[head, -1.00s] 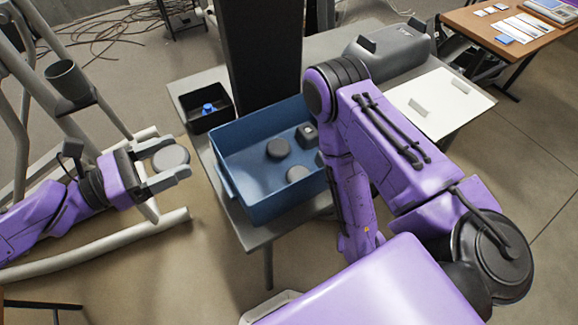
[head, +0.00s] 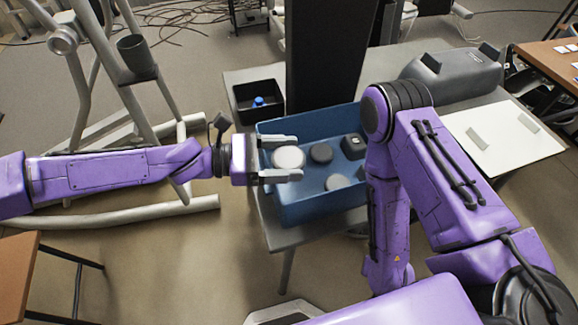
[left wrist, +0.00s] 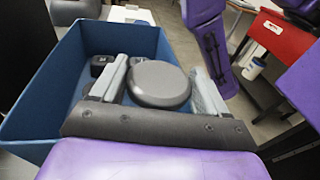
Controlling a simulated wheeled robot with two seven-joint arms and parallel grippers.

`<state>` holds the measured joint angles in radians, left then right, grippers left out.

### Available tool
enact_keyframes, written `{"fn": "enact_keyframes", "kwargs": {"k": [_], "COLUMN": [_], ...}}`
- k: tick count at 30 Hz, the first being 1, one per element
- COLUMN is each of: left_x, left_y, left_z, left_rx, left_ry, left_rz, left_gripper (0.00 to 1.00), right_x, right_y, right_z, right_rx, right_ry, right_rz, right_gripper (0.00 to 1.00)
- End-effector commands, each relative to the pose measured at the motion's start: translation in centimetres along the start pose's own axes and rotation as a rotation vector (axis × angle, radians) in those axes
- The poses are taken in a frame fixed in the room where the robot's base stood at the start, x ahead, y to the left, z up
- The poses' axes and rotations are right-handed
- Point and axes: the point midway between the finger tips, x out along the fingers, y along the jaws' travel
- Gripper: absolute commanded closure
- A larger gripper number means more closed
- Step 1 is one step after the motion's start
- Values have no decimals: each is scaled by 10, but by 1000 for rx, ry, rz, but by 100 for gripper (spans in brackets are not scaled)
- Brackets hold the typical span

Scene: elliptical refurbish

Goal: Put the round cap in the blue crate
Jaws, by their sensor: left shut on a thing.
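The round cap (head: 288,158) is a grey disc between the fingers of my left gripper (head: 281,157). The gripper is shut on it from both sides and holds it over the left part of the blue crate (head: 322,207). The left wrist view also shows the cap (left wrist: 158,84) between the two fingers, with the crate (left wrist: 45,88) behind and below. How far the cap is above the crate floor is hard to tell. My right arm is at the crate's right side and hides part of it; its gripper is not seen.
In the crate lie a dark round piece (head: 321,153), a grey round piece (head: 337,183) and a black blocky piece (head: 353,146). A small black bin (head: 258,114) with a blue item stands behind the crate, beside a dark column (head: 327,55). A grey machine (head: 450,75) stands at right.

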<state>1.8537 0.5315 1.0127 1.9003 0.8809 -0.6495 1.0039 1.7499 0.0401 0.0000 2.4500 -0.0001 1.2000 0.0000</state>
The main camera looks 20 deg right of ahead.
Motion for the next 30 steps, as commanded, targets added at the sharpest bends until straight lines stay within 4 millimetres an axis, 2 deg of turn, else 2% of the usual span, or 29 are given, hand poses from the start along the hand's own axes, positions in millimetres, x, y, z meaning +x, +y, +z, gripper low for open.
{"fn": "enact_keyframes", "kwargs": {"k": [2, 7, 29, 30], "left_x": [10, 11, 11, 11], "left_y": [1, 1, 0, 0], "left_z": [-13, -36, -51, -52], "left_rx": [-6, -2, -1, -1], "left_ry": [0, -1, 3, 4], "left_rz": [-2, -1, -1, -1], "left_gripper": [83, 83, 83, 16], "right_x": [0, -1, 6, 6], "right_y": [0, 0, 0, 0], "right_z": [0, 0, 2, 2], "right_rx": [0, 0, 0, 0], "right_ry": [0, 0, 0, 0], "right_rz": [0, 0, 0, 0], "right_gripper": [57, 57, 57, 57]}}
